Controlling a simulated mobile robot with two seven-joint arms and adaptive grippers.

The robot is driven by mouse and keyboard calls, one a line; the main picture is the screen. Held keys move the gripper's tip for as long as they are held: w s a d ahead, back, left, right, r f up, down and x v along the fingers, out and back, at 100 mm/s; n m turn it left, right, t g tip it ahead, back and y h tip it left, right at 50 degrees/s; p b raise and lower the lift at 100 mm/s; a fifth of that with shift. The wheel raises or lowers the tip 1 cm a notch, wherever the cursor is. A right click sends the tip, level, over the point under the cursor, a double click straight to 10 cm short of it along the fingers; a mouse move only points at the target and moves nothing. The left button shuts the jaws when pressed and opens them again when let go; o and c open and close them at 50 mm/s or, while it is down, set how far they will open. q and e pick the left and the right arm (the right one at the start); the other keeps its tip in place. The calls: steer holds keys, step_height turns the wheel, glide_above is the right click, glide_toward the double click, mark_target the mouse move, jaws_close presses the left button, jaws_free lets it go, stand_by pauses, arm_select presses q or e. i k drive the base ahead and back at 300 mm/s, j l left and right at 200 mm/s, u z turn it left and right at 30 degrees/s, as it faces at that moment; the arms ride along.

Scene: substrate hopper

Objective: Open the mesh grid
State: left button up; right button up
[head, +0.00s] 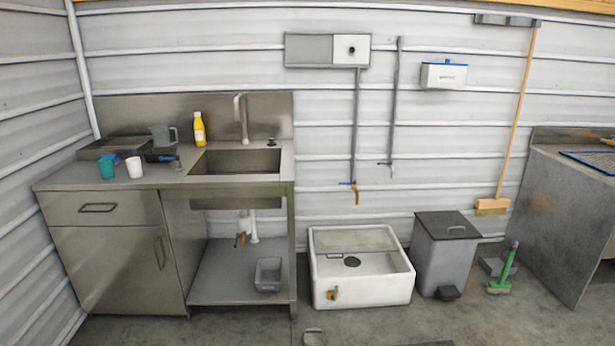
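A white floor basin (330,292) stands on the floor against the wall, with a dark round drain (352,262) inside. A flat greyish panel (355,240) shows along the back of the basin; I cannot tell if it is a mesh grid or just the basin's back part. A blue-edged dark rack or mesh (590,162) lies on the metal counter at the far right, cut by the picture edge. Neither of my grippers is in view.
A steel sink unit (236,177) stands left, with cups, a yellow bottle (199,130) and trays on top. A grey bin (445,258), green brush (502,275) and long-handled broom (490,208) are right of the basin. Floor in front of the basin looks mostly clear.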

mark_target(323, 252)
steer(key=i+l+z, duration=0.1)
steer(key=i+z, duration=0.25)
steer(key=i, duration=0.2)
steer(key=i+z, duration=0.4)
steer(key=i, duration=0.15)
steer(key=i+j+z, duration=0.35)
steer(key=i, duration=0.2)
